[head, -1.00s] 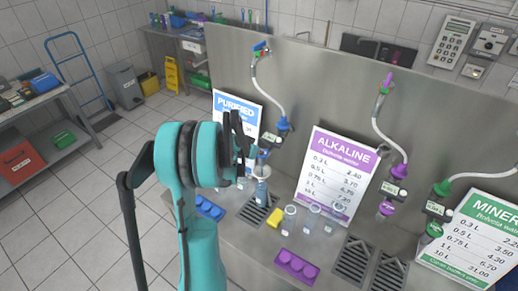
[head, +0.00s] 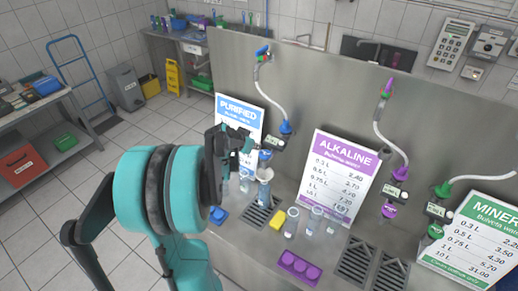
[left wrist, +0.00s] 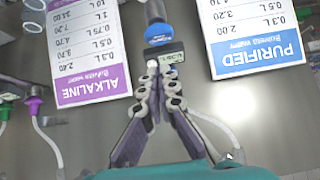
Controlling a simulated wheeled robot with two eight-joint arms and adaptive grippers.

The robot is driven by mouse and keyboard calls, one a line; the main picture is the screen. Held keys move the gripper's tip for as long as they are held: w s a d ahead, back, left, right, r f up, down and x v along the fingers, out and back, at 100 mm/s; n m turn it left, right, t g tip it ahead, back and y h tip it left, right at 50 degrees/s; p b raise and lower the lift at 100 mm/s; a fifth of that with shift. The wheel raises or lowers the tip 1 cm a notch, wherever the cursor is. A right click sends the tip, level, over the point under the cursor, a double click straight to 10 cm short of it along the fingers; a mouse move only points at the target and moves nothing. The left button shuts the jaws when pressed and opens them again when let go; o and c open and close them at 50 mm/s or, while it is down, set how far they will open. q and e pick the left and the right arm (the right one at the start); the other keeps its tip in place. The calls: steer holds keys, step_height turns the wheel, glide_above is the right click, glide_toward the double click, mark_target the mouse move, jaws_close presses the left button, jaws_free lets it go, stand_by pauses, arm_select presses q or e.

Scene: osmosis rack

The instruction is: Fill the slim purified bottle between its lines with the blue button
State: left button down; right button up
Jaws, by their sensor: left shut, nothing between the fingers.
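The slim clear bottle (head: 264,192) stands upright under the blue nozzle (head: 265,155) of the purified dispenser, above a drain grate. Its lines and water level are too small to read. My left gripper (head: 249,141) is shut and empty, at the dispenser's meter in front of the PURIFIED sign (head: 237,117). In the left wrist view, its fingertips (left wrist: 160,64) are against or just in front of the meter (left wrist: 165,54), beside the blue nozzle (left wrist: 157,32). My right gripper is not in view.
Several clear containers (head: 313,220) and a yellow block (head: 278,219) stand right of the bottle. A purple cap tray (head: 299,267) lies in front. The ALKALINE sign (head: 336,175) and its dispenser are further right.

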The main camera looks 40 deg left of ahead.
arm_select(q)
steer(key=v, duration=0.2)
steer(key=shift+s+a+r, duration=0.2)
steer(key=shift+s, duration=0.1)
steer(key=shift+w, duration=0.1)
stand_by(0.5)
